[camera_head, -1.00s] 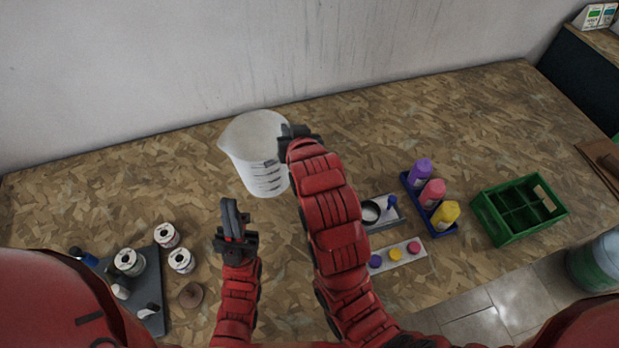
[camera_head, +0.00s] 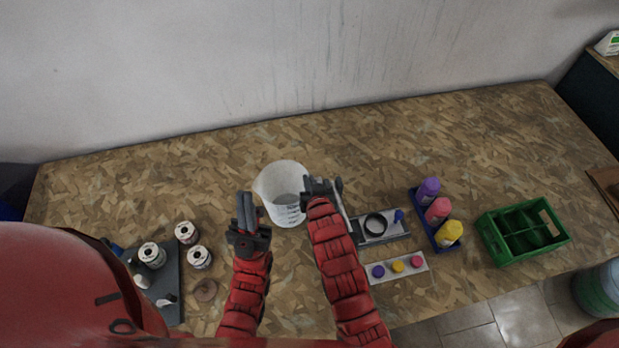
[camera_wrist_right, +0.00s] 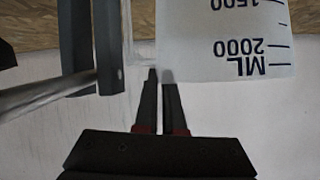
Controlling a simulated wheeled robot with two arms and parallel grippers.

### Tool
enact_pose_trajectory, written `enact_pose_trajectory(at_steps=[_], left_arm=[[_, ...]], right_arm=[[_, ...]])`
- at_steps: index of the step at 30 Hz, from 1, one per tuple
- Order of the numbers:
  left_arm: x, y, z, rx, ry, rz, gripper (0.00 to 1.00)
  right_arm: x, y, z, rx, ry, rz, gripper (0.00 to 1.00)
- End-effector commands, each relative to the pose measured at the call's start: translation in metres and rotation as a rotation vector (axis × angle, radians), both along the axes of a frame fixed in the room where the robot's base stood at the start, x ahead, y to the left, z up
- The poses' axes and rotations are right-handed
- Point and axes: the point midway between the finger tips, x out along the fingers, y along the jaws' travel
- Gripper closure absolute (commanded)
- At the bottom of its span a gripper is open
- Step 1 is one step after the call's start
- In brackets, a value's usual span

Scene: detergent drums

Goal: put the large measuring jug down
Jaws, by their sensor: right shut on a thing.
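The large measuring jug (camera_head: 282,192) is a translucent white beaker with a spout and dark scale marks. It is upright in the head view, left of my right gripper (camera_head: 320,189). My right gripper is shut on the jug at its right side. In the right wrist view, the fingers (camera_wrist_right: 160,82) meet at the edge of the jug (camera_wrist_right: 222,40), whose printed scale appears upside down. I cannot tell whether its base touches the table. My left gripper (camera_head: 247,212) is empty, its fingers close together, just in front and left of the jug.
The chipboard table (camera_head: 150,190) is clear behind and left of the jug. To the right are a grey stand with a ring (camera_head: 376,226), coloured caps on a strip (camera_head: 410,268), bottles in a blue tray (camera_head: 437,211) and a green crate (camera_head: 490,236). Jars (camera_head: 152,253) stand at left.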

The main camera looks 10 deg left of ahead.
Motion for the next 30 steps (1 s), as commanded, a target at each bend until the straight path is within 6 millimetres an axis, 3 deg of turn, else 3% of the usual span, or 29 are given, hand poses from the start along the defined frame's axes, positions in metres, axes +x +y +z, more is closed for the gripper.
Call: enact_pose_trajectory(at_steps=[3,9,21,30], left_arm=[[0.0,0.0,-0.001,0.0,0.0,0.0,1.0],[0.0,0.0,-0.001,0.0,0.0,0.0,1.0],[0.0,0.0,-0.004,0.0,0.0,0.0,1.0],[0.0,0.0,-0.021,0.0,0.0,0.0,1.0]], right_arm=[[0.0,0.0,0.0,0.0,-0.001,0.0,1.0],[0.0,0.0,0.0,0.0,-0.001,0.0,0.63],[-0.004,-0.001,0.002,0.0,-0.001,0.0,0.63],[-0.037,-0.013,0.018,0.004,-0.004,0.002,0.63]])
